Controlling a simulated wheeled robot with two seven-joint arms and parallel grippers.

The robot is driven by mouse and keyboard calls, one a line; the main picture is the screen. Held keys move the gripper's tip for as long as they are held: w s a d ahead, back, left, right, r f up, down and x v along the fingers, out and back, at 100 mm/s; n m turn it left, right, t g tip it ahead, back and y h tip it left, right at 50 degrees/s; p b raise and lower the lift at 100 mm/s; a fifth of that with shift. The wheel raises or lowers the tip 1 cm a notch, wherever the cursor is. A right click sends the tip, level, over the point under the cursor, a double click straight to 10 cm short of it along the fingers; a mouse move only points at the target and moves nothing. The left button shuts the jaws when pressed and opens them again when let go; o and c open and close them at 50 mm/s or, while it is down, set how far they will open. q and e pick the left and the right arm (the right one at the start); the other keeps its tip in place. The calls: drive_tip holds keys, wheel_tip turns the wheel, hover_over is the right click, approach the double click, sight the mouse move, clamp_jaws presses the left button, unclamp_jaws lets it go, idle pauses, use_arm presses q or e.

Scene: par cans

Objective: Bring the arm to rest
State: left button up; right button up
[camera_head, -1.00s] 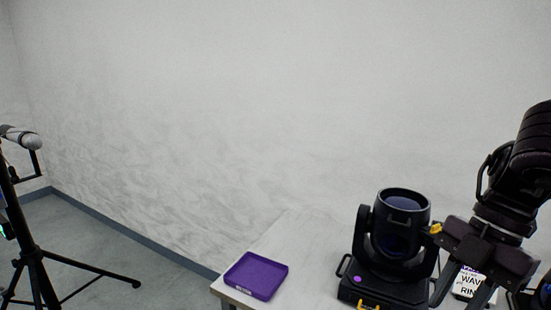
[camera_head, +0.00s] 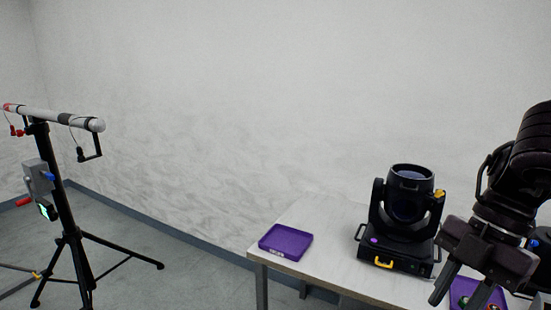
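My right arm comes in from the right edge, and its gripper (camera_head: 461,290) points down over the right part of the table. Its two dark fingers are spread apart with nothing seen between them. The fingertips are in front of a purple tray (camera_head: 462,286) that holds small coloured items, partly hidden by the gripper. My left arm is not in view.
A black moving-head light (camera_head: 405,195) stands on the white table (camera_head: 325,225). An empty-looking purple tray (camera_head: 285,241) lies at the table's left corner. A tripod stand (camera_head: 67,215) with a horizontal bar (camera_head: 55,117) stands on the floor at left. Another dark light (camera_head: 540,255) is at the right edge.

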drive_tip(key=w+d+f+m+t+y, duration=0.2)
drive_tip(key=w+d+t+y, duration=0.25)
drive_tip(key=w+d, duration=0.45)
drive_tip(key=w+d+f+m+t, duration=0.4)
drive_tip(key=w+d+f+t, duration=0.25)
drive_tip(key=d+f, duration=0.3)
drive_tip(key=s+d+f+m+t+h, duration=0.1)
drive_tip(key=s+d+f+m+h, duration=0.2)
drive_tip(key=f, duration=0.7)
drive_tip(key=d+f+m+h, duration=0.15)
drive_tip(key=d+f, duration=0.25)
drive_tip(key=f, duration=0.5)
drive_tip(key=s+d+f+m+t+h, duration=0.15)
drive_tip(key=d+f+m, duration=0.25)
drive_tip(key=f, duration=0.6)
drive_tip(key=s+a+f+m+g+h, duration=0.2)
drive_tip(key=s+a+f, duration=0.3)
drive_tip(key=s+f, duration=0.55)
drive_tip(key=s+a+f+m+g+h, duration=0.1)
drive_tip(key=s+a+f+m+g, duration=0.15)
drive_tip(key=s+a+f, duration=0.75)
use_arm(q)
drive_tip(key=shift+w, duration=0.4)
use_arm(e)
drive_tip(key=s+a+f+m+g, duration=0.1)
drive_tip(key=s+a+f+g, duration=0.5)
drive_tip(key=s+a+f, duration=1)
drive_tip(key=shift+s+a+f, duration=0.4)
drive_tip(key=shift+s+a, duration=0.6)
drive_tip(key=shift+s, duration=0.1)
